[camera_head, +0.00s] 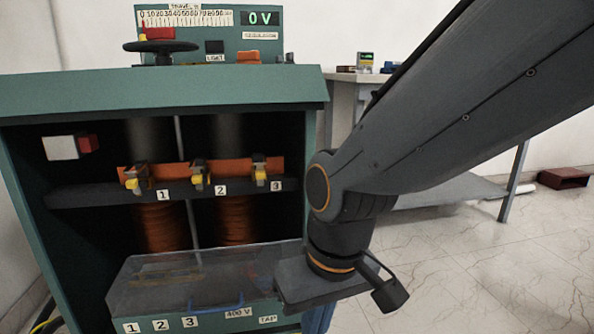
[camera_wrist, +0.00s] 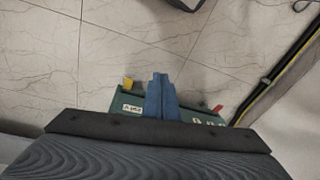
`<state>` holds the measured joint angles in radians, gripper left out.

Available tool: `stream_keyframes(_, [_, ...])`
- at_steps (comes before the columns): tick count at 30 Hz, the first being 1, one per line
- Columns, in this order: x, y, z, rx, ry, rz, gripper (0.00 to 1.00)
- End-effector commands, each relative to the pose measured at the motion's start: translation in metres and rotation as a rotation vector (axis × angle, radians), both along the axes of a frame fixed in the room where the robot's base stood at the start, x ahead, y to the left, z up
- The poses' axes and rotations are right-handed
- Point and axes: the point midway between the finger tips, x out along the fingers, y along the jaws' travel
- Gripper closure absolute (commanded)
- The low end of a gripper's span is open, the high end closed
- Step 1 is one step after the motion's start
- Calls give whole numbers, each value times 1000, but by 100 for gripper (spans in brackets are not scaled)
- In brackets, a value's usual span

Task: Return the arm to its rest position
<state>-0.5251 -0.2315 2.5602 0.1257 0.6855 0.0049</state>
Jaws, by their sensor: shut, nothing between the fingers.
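My arm reaches in from the upper right of the head view and bends down at the elbow, in front of the right side of the green transformer cabinet (camera_head: 160,95). My gripper (camera_head: 318,320) hangs low beside the cabinet's front right corner, and only a little of its blue fingers shows there. In the wrist view my gripper (camera_wrist: 160,82) shows as blue fingers closed together with nothing between them. Part of a green panel (camera_wrist: 128,103) with white labels lies below and behind the fingers. I cannot tell whether they touch it.
A clear-lidded box (camera_head: 195,280) labelled 1, 2, 3 sits at the cabinet's front. A dark handwheel (camera_head: 160,47) and a "0 V" display (camera_head: 260,18) are on top. A grey table (camera_head: 440,190) stands behind my arm. Tiled floor (camera_head: 480,270) is open at right, with a red box (camera_head: 563,178).

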Motion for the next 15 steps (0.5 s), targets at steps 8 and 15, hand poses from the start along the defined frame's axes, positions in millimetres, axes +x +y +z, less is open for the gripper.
stream_keyframes(8, [-42, 28, 25, 12, 35, 114, 100])
stream_keyframes(15, [-61, 34, 44, 13, 55, 148, 100])
